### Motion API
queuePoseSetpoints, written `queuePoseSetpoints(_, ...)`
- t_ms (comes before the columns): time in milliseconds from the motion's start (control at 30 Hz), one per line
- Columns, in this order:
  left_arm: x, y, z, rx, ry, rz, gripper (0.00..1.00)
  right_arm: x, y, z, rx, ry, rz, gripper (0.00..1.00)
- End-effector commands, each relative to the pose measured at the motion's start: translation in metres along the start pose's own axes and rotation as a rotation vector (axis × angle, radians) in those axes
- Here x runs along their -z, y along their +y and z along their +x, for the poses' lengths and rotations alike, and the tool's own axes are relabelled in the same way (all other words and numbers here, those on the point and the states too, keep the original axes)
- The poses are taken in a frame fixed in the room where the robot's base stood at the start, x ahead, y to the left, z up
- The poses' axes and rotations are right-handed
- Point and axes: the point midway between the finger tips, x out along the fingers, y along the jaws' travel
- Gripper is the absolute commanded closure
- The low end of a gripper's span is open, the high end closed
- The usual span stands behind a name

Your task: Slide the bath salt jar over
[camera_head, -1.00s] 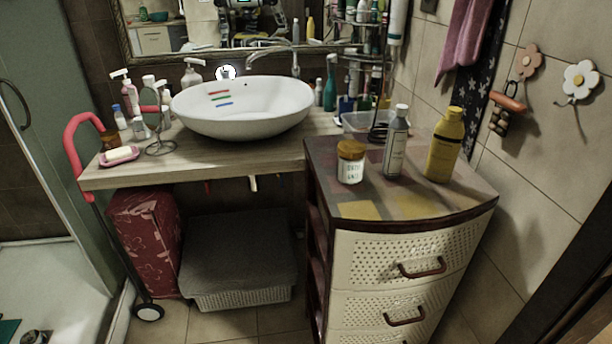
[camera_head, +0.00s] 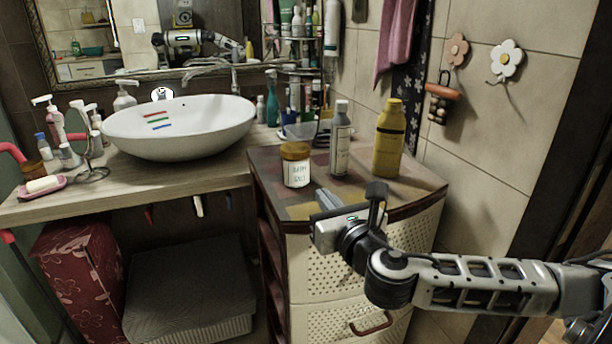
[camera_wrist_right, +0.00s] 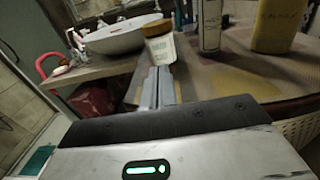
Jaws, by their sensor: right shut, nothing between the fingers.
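The bath salt jar (camera_head: 296,166), white-labelled with an orange-brown lid, stands upright on the cabinet top (camera_head: 420,180) near its left edge. My right gripper (camera_head: 322,195) is shut and empty, low over the front of the cabinet top, in front of the jar and a little to its right. In the right wrist view, the closed fingers (camera_wrist_right: 158,88) point toward the jar (camera_wrist_right: 160,48), which stands just beyond the tips. I cannot tell whether they touch it. My left gripper is not in view.
A grey bottle (camera_head: 340,140) and a yellow bottle (camera_head: 389,140) stand right of the jar. A clear bin (camera_head: 300,131) is behind it. The white basin (camera_head: 180,130) sits on the counter (camera_head: 130,182) to the left. The cabinet top's front is mostly bare.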

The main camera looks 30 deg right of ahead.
Motion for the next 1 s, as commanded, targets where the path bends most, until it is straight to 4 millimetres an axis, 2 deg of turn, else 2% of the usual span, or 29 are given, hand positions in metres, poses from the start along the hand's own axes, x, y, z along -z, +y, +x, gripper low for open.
queuePoseSetpoints(33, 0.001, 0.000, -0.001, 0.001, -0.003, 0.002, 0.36, -0.003, 0.000, 0.012, 0.003, -0.004, 0.004, 1.00)
queuePoseSetpoints(200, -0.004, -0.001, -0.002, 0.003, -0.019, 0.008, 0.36, -0.002, 0.000, 0.049, 0.003, -0.002, 0.005, 1.00)
queuePoseSetpoints(433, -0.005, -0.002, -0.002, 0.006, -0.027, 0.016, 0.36, -0.001, 0.000, 0.085, 0.001, 0.000, 0.004, 1.00)
queuePoseSetpoints(633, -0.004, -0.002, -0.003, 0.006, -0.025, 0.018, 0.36, 0.001, 0.000, 0.098, -0.001, 0.002, 0.003, 1.00)
queuePoseSetpoints(1000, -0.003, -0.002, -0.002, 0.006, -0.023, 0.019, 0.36, 0.001, 0.000, 0.099, -0.001, 0.002, 0.004, 1.00)
